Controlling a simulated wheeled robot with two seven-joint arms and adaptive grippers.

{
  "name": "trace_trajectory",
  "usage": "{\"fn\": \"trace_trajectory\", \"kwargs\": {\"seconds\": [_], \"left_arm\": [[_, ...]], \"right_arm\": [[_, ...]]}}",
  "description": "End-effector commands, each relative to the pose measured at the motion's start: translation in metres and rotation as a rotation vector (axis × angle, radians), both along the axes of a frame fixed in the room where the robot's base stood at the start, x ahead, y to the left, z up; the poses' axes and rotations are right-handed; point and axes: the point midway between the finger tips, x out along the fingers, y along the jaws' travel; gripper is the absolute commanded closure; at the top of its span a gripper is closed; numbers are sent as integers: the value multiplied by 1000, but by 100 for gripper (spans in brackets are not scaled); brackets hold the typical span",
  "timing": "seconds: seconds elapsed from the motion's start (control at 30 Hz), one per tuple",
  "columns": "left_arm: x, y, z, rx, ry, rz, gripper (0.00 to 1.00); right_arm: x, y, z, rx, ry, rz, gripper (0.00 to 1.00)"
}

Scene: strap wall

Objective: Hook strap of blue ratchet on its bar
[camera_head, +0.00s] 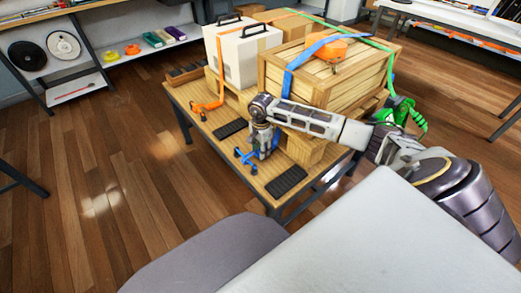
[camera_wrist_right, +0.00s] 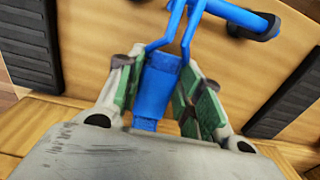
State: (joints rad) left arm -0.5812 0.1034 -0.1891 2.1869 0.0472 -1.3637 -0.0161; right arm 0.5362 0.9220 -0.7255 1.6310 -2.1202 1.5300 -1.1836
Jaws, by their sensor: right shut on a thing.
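My right gripper (camera_head: 263,152) points down at the table's front edge and is shut on the blue strap end (camera_wrist_right: 160,82), which also shows in the wrist view between the green-padded fingers (camera_wrist_right: 160,95). A forked blue wire hook (camera_wrist_right: 188,28) extends from the strap end toward the blue bar (camera_wrist_right: 238,13). The bar, with dark-banded ends, stands on the table and shows left of the gripper in the head view (camera_head: 243,158). Hook and bar overlap in the wrist view; I cannot tell whether the hook is around it. The blue strap (camera_head: 297,62) crosses the wooden crate (camera_head: 345,80).
An orange strap (camera_head: 221,60) runs down the white case (camera_head: 240,55) to an orange bar (camera_head: 206,108). Black ribbed pads (camera_head: 287,181) (camera_head: 230,128) flank the blue bar. A green strap (camera_head: 375,43) lies at the crate's right.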

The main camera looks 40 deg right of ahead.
Motion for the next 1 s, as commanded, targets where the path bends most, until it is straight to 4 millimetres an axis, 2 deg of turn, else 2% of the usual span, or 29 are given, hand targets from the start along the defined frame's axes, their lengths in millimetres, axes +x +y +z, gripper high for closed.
{"fn": "trace_trajectory", "kwargs": {"seconds": [0.93, 0.97, 1.0], "left_arm": [[0, 0, -2, 0, 0, 0, 60], [0, 0, -2, 0, 0, 0, 60], [0, 0, -2, 0, 0, 0, 60]], "right_arm": [[0, -4, -1, -1, 0, 0, 91], [0, -4, -1, -1, 0, 0, 61], [0, -4, -1, -1, 0, 0, 56]]}}
